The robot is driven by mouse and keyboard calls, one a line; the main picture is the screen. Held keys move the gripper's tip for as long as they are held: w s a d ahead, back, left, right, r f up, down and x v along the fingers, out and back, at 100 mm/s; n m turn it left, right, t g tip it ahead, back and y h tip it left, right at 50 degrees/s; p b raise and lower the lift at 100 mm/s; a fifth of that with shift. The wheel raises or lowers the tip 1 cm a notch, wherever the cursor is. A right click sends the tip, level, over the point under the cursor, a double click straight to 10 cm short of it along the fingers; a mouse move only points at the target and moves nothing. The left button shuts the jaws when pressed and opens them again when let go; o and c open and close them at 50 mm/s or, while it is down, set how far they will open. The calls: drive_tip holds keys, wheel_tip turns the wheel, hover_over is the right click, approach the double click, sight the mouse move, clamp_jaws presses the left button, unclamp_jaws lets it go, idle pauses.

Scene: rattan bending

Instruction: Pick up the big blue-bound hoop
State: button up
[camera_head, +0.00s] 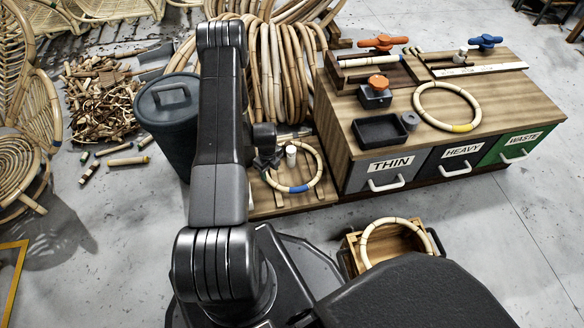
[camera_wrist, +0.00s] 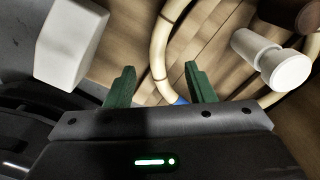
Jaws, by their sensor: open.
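The blue-bound hoop (camera_head: 320,164) is a pale rattan ring with a blue binding on its near side. It lies on a low slatted wooden stand (camera_head: 258,207), around a white peg (camera_head: 291,154). My gripper (camera_head: 266,160) is at the hoop's left side, and my arm hides part of this area. In the wrist view, my gripper (camera_wrist: 158,84) is open with green fingers apart. The hoop (camera_wrist: 159,48) passes across the gap between them, and its blue binding (camera_wrist: 180,100) shows near the right finger. I cannot tell the height gap. The fingers hold nothing.
A yellow-bound hoop (camera_head: 478,103) lies on the workbench (camera_head: 525,85) at right, above drawers marked THIN, HEAVY and WASTE. Another hoop (camera_head: 366,236) sits in a wooden crate (camera_head: 350,258) in front. A dark lidded bin (camera_head: 170,130) stands left of my arm. Coiled rattan stands behind.

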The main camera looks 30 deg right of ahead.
sight(271, 181)
drive_tip(key=f, duration=0.2)
drive_tip(key=f+b, duration=0.1)
drive_tip(key=f, duration=0.1)
drive_tip(key=f+b, duration=0.1)
drive_tip(key=shift+s+f, duration=0.4)
drive_tip(key=shift+r, duration=0.1)
clamp_jaws()
